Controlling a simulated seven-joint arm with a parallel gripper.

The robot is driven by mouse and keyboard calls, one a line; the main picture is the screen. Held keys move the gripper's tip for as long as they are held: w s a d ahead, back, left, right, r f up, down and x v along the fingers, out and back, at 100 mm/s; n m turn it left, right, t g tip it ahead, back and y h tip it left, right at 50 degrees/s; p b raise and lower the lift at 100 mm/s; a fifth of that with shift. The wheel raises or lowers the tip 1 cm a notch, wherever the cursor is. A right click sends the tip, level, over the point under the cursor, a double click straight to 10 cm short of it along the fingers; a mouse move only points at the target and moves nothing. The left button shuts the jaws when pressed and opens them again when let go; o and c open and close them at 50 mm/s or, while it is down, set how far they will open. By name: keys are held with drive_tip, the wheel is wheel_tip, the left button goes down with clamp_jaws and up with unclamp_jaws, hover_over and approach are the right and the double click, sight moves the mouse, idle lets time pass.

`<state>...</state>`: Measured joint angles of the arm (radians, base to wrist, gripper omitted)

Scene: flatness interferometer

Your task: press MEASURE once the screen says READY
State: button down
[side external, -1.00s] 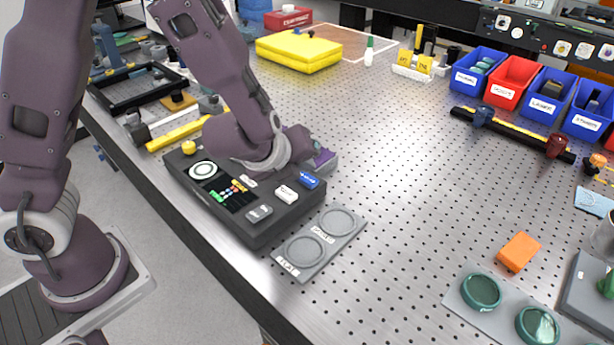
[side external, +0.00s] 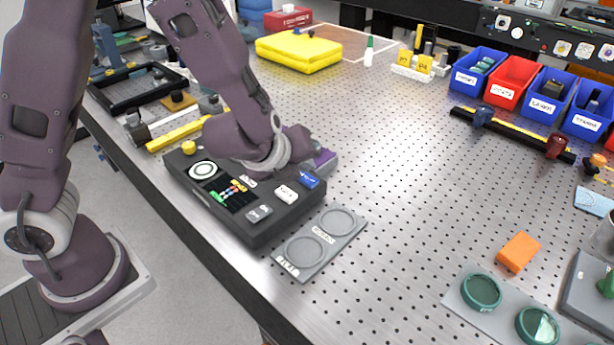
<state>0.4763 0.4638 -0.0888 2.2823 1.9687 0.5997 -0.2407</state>
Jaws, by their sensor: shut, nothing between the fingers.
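The dark interferometer console (side external: 262,233) sits near the table's left edge. On its top are a small dark screen (side external: 222,196) with coloured bars and marks, a round white dial or port (side external: 203,170), a yellow knob (side external: 188,147), and white (side external: 285,194), blue (side external: 309,180) and grey (side external: 259,213) buttons. The lettering on the screen and buttons is too small to read. My gripper (side external: 322,159) is at the console's far right end, largely behind my own wrist. Its fingertips are hidden, so I cannot tell whether it touches anything.
A grey plate (side external: 322,243) with two round recesses lies right of the console. Green-ringed lenses (side external: 482,291) and an orange block (side external: 518,251) are at the lower right. Blue bins (side external: 478,72) and a red bin (side external: 512,82) stand at the back right. The middle of the perforated table is clear.

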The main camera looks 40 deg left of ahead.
sight(305, 181)
drive_tip(key=shift+f, duration=0.1)
idle(0.6)
drive_tip(key=shift+f, duration=0.3)
drive_tip(key=shift+f, duration=0.45)
idle(0.5)
drive_tip(key=shift+r, duration=0.9)
drive_tip(key=shift+r, duration=2.5)
